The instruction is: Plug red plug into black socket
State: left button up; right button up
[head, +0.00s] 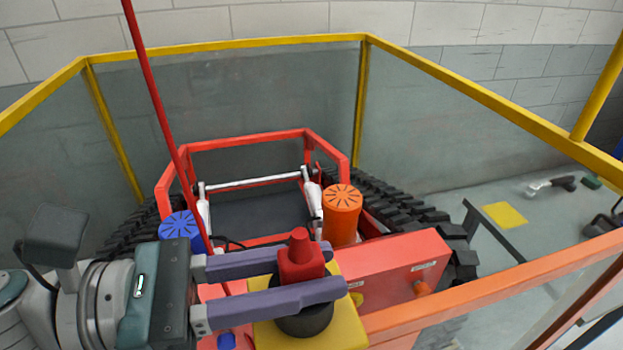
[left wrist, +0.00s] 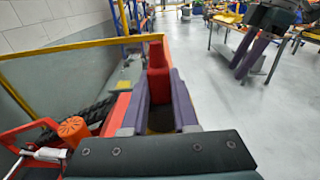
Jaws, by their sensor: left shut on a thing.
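The red plug (head: 301,262) is between the two grey-purple fingers of my left gripper (head: 320,276), which is shut on it. The plug stands about upright, with its narrow tip up. It also shows between the fingers in the left wrist view (left wrist: 157,75). The black socket (head: 306,322) is directly below the plug and near finger, on a yellow block (head: 350,327). The fingers hide the plug's lower end, so I cannot tell whether it touches the socket. My right gripper (left wrist: 243,72) hangs at the upper right of the left wrist view, apart from the plug; its jaw gap is unclear.
An orange slotted cylinder (head: 342,212) and a blue one (head: 180,226) stand on the red tracked carrier (head: 405,262). A thin red pole (head: 160,110) rises at the left. A yellow-framed barrier (head: 230,44) surrounds the carrier. A workbench (left wrist: 228,20) stands farther off.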

aim_at(299, 233)
pick_arm(q)
grip_shut()
notch_tip(299, 233, up, 20)
jog(key=p, duration=0.1)
dwell(0.6)
jog(key=shift+o, duration=0.3)
grip_release()
grip_shut()
jog(key=shift+p, duration=0.3)
